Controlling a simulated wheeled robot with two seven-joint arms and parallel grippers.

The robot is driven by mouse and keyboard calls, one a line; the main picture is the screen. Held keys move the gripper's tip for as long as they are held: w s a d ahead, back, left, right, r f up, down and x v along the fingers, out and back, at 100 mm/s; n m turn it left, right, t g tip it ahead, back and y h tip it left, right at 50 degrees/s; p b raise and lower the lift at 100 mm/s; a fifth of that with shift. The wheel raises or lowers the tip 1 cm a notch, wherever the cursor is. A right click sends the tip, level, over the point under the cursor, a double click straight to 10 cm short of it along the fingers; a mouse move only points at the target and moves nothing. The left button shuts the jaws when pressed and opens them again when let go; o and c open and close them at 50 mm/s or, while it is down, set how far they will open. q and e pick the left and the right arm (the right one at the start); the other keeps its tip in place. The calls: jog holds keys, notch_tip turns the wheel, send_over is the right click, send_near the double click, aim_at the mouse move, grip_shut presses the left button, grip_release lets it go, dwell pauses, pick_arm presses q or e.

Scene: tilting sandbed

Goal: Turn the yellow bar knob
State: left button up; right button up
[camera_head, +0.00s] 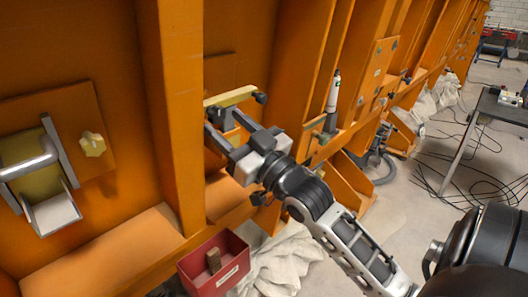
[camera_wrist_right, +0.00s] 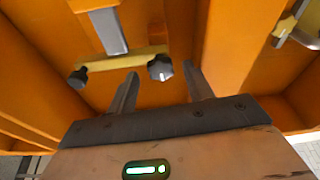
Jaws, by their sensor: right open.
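A yellow bar (camera_head: 230,96) with dark knobs at its ends is on the orange wall, just right of a thick post. In the right wrist view the yellow bar (camera_wrist_right: 118,62) crosses a grey strip. One dark knob (camera_wrist_right: 160,67) appears between my fingertips, and the other (camera_wrist_right: 77,77) is left of them. My right gripper (camera_head: 223,122) is open and empty just below the bar in the head view. I cannot tell whether it touches the knob. A separate pale yellow lobed knob (camera_head: 92,144) is on a panel left of the post. My left gripper is out of view.
The orange post (camera_head: 172,110) stands close left of my right gripper. A grey-framed chute (camera_head: 52,212) is at far left. A red bin (camera_head: 215,265) and crumpled cloth (camera_head: 285,262) are below. A dark table (camera_head: 500,108) and floor cables are at right.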

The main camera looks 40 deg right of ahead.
jog(key=b+v, duration=0.2)
jog(key=v, duration=1.1)
jog(key=shift+s+b, duration=0.3)
jog(key=shift+s, duration=0.05)
jog(key=shift+f, duration=0.1)
jog(key=w+a+f+m+g+h, duration=0.1)
jog(key=a+f+g, duration=0.15)
jog(key=f, duration=0.65)
jog(key=w+a+f+m+g, duration=0.1)
jog(key=a+f+g, duration=0.15)
jog(key=f, duration=0.65)
jog(key=s+a+f+n+g, duration=0.1)
jog(key=s+a+f+g, duration=0.1)
jog(key=a+f, duration=0.4)
jog(key=s+a+f+n+g+y, duration=0.1)
jog(key=s+a+f+g, duration=0.2)
jog(key=f, duration=0.7)
jog(key=a+g, duration=0.1)
jog(key=a, duration=0.1)
jog(key=shift+s+a+g+y, duration=0.15)
jog(key=shift+a+g+y, duration=0.15)
jog(key=shift+a, duration=0.1)
